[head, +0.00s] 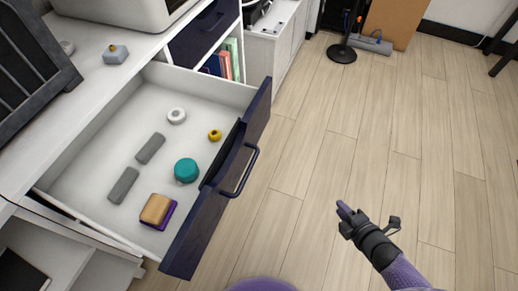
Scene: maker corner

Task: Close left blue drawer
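The blue drawer (214,200) is pulled well out of the white cabinet. Its dark blue front has a bar handle (242,172) on the outside. Inside its white tray lie a teal round item (186,170), a tan and purple block (157,209), two grey bars (150,148), a white ring (176,115) and a small yellow piece (215,135). My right gripper (346,210) is over the floor to the right of the drawer, apart from the handle and touching nothing. Whether its fingers are open or shut is unclear. My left gripper is not in view.
Another dark blue drawer (205,30) beyond is shut, above a shelf with books (225,62). The white countertop (100,85) holds a grey-and-yellow item (116,54). Wooden floor (340,125) right of the drawer is clear; a black stand base (341,54) is farther back.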

